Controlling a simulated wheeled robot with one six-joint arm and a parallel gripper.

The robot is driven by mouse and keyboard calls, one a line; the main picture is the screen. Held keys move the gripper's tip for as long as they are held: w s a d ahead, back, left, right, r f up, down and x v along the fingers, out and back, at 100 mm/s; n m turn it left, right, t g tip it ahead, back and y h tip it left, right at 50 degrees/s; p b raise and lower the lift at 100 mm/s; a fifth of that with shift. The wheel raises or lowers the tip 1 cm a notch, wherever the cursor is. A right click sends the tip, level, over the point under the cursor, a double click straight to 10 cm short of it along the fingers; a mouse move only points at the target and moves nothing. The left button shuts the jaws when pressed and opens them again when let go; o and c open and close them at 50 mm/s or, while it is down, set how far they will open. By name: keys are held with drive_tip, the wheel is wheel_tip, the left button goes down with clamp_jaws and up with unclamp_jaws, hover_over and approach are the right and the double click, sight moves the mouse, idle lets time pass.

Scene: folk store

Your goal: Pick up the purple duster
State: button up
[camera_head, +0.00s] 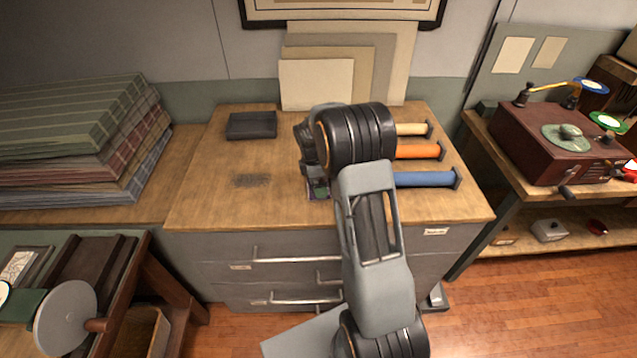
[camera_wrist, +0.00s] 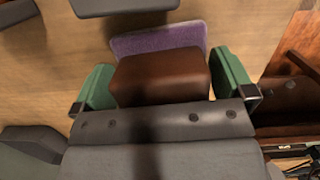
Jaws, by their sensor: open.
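The purple duster (camera_wrist: 158,39) lies on the wooden counter in the wrist view, a purple pad under a brown block-shaped back. My gripper (camera_wrist: 165,78) is open, with one green finger on the left and one on the right of the brown block. The block sits between the fingers; small gaps seem to show, and I cannot tell whether either finger touches it. In the head view my gripper (camera_head: 318,186) is low over the counter. My arm hides most of the duster there; only a little purple shows.
A dark tray (camera_head: 252,125) sits at the back left of the counter (camera_head: 210,190). Beige, orange (camera_head: 420,151) and blue (camera_head: 425,179) rolls lie to the right. Boards (camera_head: 315,85) lean on the wall behind. Folded plaid cloths (camera_head: 60,125) are stacked at left. The counter's front left is clear.

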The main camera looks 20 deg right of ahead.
drive_tip(key=shift+f, duration=0.1)
drive_tip(key=c, duration=0.8)
drive_tip(key=shift+r, duration=0.45)
wheel_tip(320, 180, up, 2)
drive_tip(key=shift+r+b, duration=0.1)
drive_tip(key=shift+b, duration=0.55)
drive_tip(key=s+r+b, duration=0.1)
drive_tip(key=s+r, duration=0.2)
drive_tip(key=s, duration=0.1)
drive_tip(key=s+a+r+b, duration=0.1)
drive_tip(key=s+r, duration=0.2)
drive_tip(key=s, duration=0.2)
drive_tip(key=s+a+r+b, duration=0.1)
drive_tip(key=s+r, duration=0.3)
drive_tip(key=s, duration=0.1)
